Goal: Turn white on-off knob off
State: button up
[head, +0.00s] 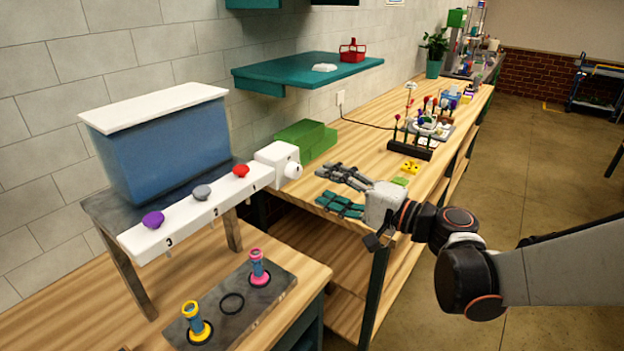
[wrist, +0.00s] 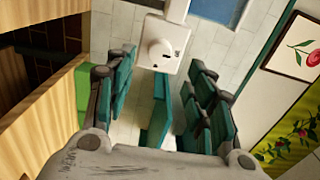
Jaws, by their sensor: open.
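The white on-off knob (head: 292,170) sits on the front of a white box (head: 272,156) at the right end of the white knob rail. In the wrist view the round knob (wrist: 158,52) faces me near the top centre, with small dark marks beside it on the box. My gripper (head: 323,187) is open and empty, with teal finger pads, to the right of the knob in the head view and apart from it. In the wrist view its spread fingers (wrist: 160,95) lie below and to both sides of the knob. The marks are too small to read.
A blue tank (head: 165,150) stands behind the rail, which carries purple (head: 153,219), grey (head: 201,192) and red (head: 241,171) knobs. A green block (head: 304,140) lies behind my gripper. A teal shelf (head: 300,72) hangs above. Two colourful nozzles stand on a grey plate (head: 258,305).

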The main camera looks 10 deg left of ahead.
jog(key=shift+v, duration=2.2)
jog(key=shift+s, duration=0.1)
jog(key=s+d+f+n+h, duration=0.2)
jog(key=s+d+f+h, duration=0.2)
jog(key=s+d+h, duration=0.4)
jog(key=s+d+f+n+h, duration=0.2)
jog(key=s+d+h, duration=0.6)
jog(key=d, duration=0.9)
jog(key=shift+s+d+f+h, duration=0.35)
jog(key=shift+s+f, duration=0.5)
jog(key=shift+s, duration=0.3)
